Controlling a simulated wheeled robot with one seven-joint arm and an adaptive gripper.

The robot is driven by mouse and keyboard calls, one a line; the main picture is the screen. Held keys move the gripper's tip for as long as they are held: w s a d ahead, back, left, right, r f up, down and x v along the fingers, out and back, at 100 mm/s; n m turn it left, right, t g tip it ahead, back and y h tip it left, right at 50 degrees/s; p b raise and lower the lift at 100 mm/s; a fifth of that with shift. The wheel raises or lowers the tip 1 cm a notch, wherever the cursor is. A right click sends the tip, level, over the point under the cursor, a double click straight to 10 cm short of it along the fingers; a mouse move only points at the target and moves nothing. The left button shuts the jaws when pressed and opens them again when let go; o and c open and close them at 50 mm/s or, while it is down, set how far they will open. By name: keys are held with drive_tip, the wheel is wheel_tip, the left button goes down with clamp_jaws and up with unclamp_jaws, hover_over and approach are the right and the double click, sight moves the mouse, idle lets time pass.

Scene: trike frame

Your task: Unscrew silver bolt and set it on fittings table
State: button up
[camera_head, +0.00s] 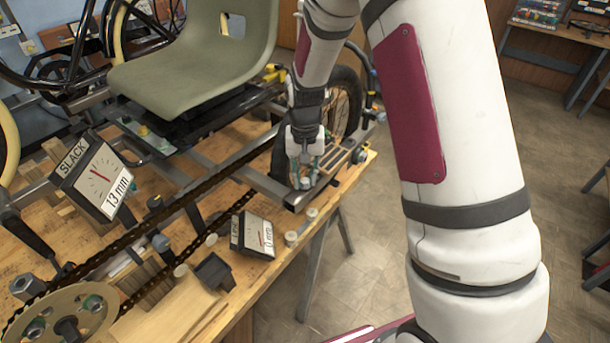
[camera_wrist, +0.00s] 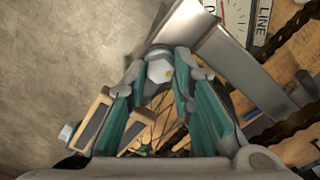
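A silver hex-headed bolt (camera_wrist: 159,71) shows in the wrist view between my teal fingertips, by the end of a grey metal frame bar (camera_wrist: 212,50). My gripper (camera_wrist: 162,64) is closed in on the bolt head, with a fingertip against each side. In the head view my gripper (camera_head: 304,172) points down at the frame end beside the wheel, and the bolt head (camera_head: 305,183) shows small at its tips. The bolt's shank is hidden, so I cannot tell how far it is threaded in. No table is clearly marked as the fittings table.
The trike frame with its green seat (camera_head: 200,60) stands over a wooden workbench (camera_head: 262,262). A slack dial (camera_head: 95,180) and a smaller dial (camera_head: 253,235) stand near the chain. A side table (camera_head: 553,33) with bins is at the upper right. Floor between is clear.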

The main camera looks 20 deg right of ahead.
drive_tip(key=shift+n, duration=0.9)
drive_tip(key=shift+n, duration=0.8)
drive_tip(key=shift+s+f+n, duration=0.1)
drive_tip(key=shift+n, duration=0.8)
drive_tip(key=shift+a, duration=0.1)
drive_tip(key=shift+n, duration=0.8)
